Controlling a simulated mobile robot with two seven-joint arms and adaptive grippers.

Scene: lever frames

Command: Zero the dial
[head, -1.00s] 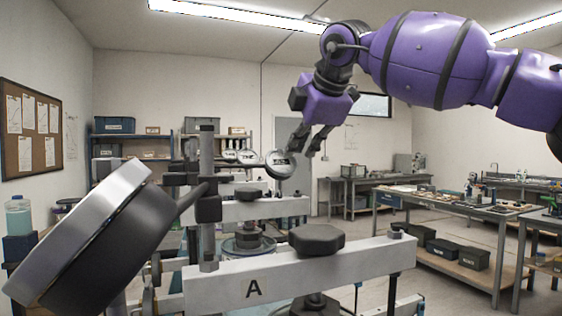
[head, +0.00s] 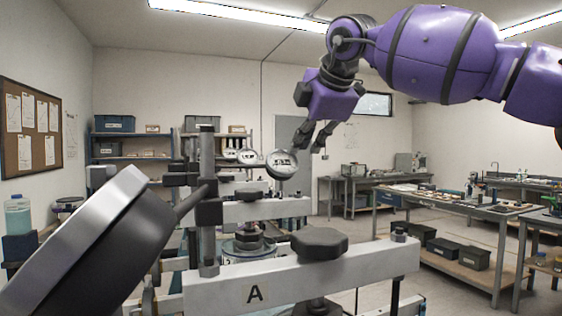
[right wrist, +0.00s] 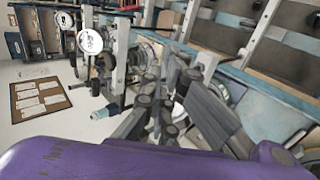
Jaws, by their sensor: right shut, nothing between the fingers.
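A large round dial (head: 75,240) with a silver rim and black body fills the lower left of the head view. It is seen edge-on, so its face and needle are hidden. Its stem joins a dark post on a grey frame marked A (head: 330,264). Two smaller dials with white faces, a nearer one (head: 282,164) and a farther one (head: 247,156), stand behind; their readings are too small to tell. My right gripper (head: 312,148) hangs above and right of the nearer small dial, apart from frame A. It is shut and empty. My left gripper is out of view.
A black knob (head: 319,243) sits on frame A's beam. More similar frames stand behind it. A workbench (head: 450,200) with small items is at the right, shelves at the back. A cork board (head: 30,130) hangs left. Open floor lies between frames and bench.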

